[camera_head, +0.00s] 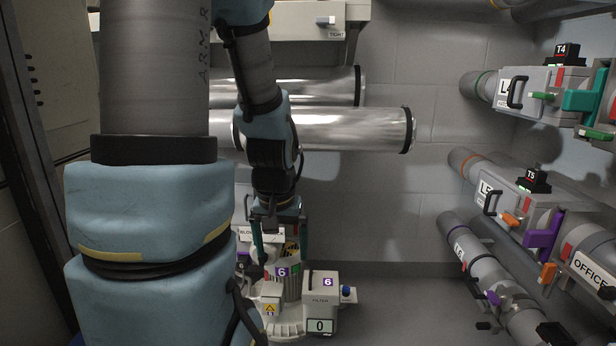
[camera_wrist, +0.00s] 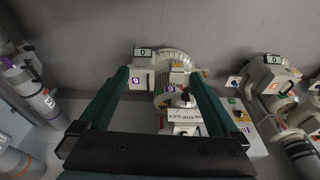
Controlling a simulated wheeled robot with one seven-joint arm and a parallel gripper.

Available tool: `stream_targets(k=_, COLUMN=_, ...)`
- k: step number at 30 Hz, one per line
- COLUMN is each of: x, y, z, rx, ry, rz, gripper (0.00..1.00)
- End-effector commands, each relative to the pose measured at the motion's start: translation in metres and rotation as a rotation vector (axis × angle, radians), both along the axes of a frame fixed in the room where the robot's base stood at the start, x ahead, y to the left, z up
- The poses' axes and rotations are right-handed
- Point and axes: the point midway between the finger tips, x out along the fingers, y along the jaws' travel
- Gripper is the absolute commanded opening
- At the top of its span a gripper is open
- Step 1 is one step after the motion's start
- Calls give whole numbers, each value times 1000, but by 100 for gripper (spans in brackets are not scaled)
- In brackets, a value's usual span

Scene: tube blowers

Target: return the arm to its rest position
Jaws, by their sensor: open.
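My arm (camera_head: 150,220) reaches forward and down across the left half of the head view. My gripper (camera_head: 280,250) points down, with its two dark green fingers spread apart. It is just above a pale blower unit marked 6 (camera_head: 320,290), and the head view does not settle whether they touch. In the wrist view my gripper (camera_wrist: 158,78) is open, and the same blower (camera_wrist: 178,60) shows beyond and between the fingers. Nothing is visibly held. Part of the blower is hidden behind my arm and fingers.
Shiny metal tubes (camera_head: 345,128) lie behind my forearm near the wall. A second blower (camera_wrist: 272,82) stands at right in the wrist view. Floor right of the blower (camera_head: 405,300) looks clear.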

Motion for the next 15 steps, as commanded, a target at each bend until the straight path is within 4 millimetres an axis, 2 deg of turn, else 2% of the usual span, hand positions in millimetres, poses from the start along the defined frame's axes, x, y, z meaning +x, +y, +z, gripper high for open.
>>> stream_targets(k=3, x=-35, y=14, z=11, rx=-8, ry=67, rz=17, gripper=98)
stream_targets(k=4, x=-37, y=14, z=20, rx=-9, ry=75, rz=14, gripper=98)
stream_targets(k=11, x=-35, y=13, z=66, rx=-7, ry=73, rz=12, gripper=98)
stream_targets(k=15, x=-34, y=13, z=100, rx=-7, ry=72, rz=12, gripper=98)
